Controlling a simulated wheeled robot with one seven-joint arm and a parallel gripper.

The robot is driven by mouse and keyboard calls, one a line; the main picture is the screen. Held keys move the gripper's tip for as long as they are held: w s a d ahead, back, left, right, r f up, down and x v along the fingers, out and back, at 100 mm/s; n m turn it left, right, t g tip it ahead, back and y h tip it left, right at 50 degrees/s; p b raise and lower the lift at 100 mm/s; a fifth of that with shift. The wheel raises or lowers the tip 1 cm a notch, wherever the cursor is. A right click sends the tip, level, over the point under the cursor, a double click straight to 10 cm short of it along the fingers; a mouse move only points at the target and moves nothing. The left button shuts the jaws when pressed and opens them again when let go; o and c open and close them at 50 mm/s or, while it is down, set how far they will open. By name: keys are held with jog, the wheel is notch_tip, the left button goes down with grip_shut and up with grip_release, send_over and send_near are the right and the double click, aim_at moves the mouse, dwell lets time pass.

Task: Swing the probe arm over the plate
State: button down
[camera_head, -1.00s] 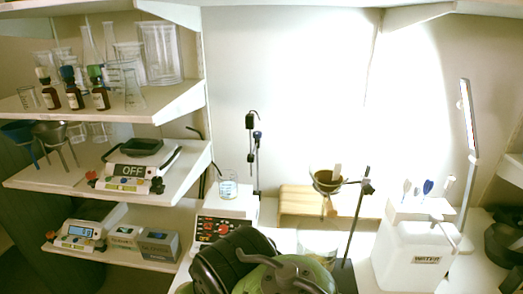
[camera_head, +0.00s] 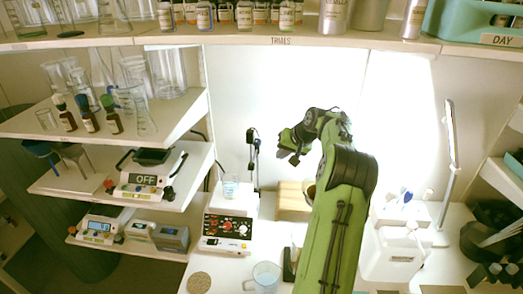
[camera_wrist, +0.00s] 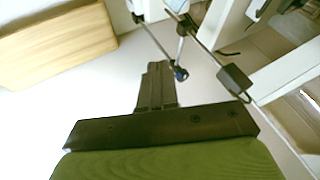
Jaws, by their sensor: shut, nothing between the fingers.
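The hot plate (camera_head: 227,232) has red knobs and a white top. A beaker (camera_head: 231,188) with bluish liquid stands on the top. The probe arm (camera_head: 252,140) is a dark piece with a hanging rod, on a thin upright stand just right of the beaker. In the wrist view thin rods and a dark block of the stand (camera_wrist: 235,78) show beyond my fingers, with a blue knob (camera_wrist: 181,74). My gripper (camera_head: 284,148) is raised right of the probe arm and appears apart from it. Its fingers (camera_wrist: 157,70) are shut and empty.
A wooden box (camera_head: 292,202) stands behind, partly hidden by my arm. A glass beaker (camera_head: 265,277) is on the bench in front. A white water container (camera_head: 393,252) stands right. Shelves (camera_head: 150,118) with glassware are left, and a shelf of bottles (camera_head: 315,42) runs overhead.

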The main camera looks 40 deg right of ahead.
jog(key=w+a+r+p+x, duration=0.1)
jog(key=x, duration=1.1)
jog(key=shift+w+a+r, duration=0.15)
jog(key=shift+w+a, duration=0.05)
jog(key=shift+w, duration=0.15)
jog(key=shift+w+a, duration=0.1)
jog(key=shift+a, duration=0.05)
